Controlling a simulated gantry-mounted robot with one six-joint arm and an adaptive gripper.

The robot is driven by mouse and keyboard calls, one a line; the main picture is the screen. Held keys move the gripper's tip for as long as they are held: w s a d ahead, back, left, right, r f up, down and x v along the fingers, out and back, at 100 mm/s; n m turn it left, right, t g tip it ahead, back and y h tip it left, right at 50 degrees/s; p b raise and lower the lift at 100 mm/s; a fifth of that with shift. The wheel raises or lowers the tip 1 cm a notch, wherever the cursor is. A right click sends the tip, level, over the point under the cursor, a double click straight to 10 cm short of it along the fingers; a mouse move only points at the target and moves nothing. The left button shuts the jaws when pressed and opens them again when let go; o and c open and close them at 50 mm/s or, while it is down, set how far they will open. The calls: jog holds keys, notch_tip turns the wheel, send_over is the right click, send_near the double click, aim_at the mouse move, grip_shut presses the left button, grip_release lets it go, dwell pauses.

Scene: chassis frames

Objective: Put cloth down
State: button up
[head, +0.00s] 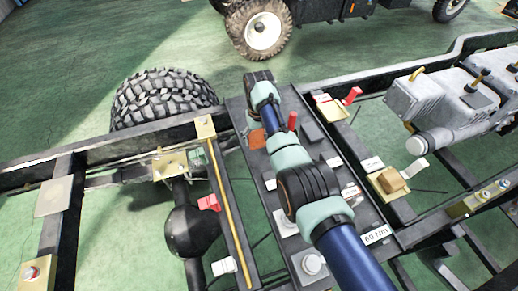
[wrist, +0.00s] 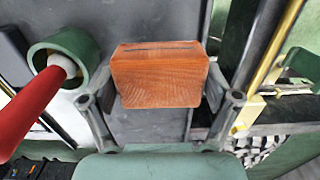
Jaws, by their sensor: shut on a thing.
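The cloth looks like an orange-brown folded block (wrist: 158,78) in the wrist view, with a dark line across its top. My gripper (wrist: 164,88) has a finger at each side of it and is shut on it. Below the cloth is a dark grey flat surface (wrist: 150,128); I cannot tell whether the cloth touches it. In the head view an orange patch (head: 257,138) shows on the dark tray (head: 238,108), beside my arm. My fingers are not clearly visible there.
A red handle (wrist: 28,112) stands in a green cup (wrist: 62,50) close left of the cloth. A yellow rod (wrist: 275,45) runs at the right. Chassis rails (head: 90,157), a tyre (head: 163,98) and a grey engine (head: 450,105) surround the tray.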

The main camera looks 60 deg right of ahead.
aim_at(258, 135)
jog(key=shift+f+b, duration=1.05)
jog(key=shift+f, duration=1.25)
jog(key=shift+f, duration=0.15)
jog(key=o, duration=0.8)
jog(key=shift+c, duration=0.2)
notch_tip(258, 135, up, 12)
jog(key=p, duration=0.5)
jog(key=shift+r, duration=0.2)
jog(key=shift+w, duration=0.1)
